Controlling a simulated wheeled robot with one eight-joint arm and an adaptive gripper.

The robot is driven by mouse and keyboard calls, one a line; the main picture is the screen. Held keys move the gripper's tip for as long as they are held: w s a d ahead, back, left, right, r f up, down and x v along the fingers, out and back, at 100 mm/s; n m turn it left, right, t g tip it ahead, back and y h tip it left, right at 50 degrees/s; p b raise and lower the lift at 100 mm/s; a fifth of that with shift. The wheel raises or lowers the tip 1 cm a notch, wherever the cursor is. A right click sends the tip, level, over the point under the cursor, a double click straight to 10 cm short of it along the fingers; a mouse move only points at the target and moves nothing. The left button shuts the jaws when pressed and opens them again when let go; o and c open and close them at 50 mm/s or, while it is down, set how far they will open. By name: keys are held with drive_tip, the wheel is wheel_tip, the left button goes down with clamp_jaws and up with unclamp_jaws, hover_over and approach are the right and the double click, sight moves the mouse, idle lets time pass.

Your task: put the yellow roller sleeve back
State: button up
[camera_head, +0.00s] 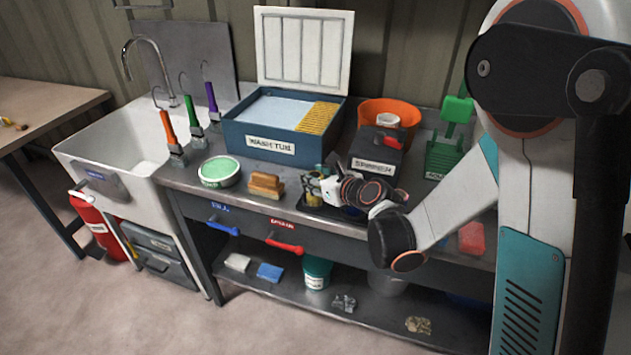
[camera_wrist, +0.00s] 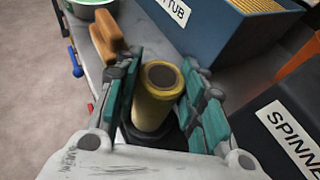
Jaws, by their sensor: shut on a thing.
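The yellow roller sleeve (camera_wrist: 155,102) stands upright between the two teal-padded fingers of my gripper (camera_wrist: 162,82) in the wrist view. Its round open end with a dark core faces the camera. My gripper (camera_head: 318,184) is shut on it, low over the front of the bench in the head view, where fingers and hand mostly hide the sleeve. A dark tray (camera_head: 345,217) lies under the gripper; I cannot tell whether the sleeve touches it.
The blue wash tub (camera_head: 262,140) stands behind, and the dark spinner box (camera_head: 377,155) is behind right. A wooden-backed brush (camera_head: 266,184) and a green-filled bowl (camera_head: 219,172) lie left. Upright brushes (camera_head: 174,140) stand near the sink (camera_head: 130,148). An orange bucket (camera_head: 400,110) is farther back.

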drive_tip(key=shift+r, duration=0.1)
drive_tip(key=o, duration=0.8)
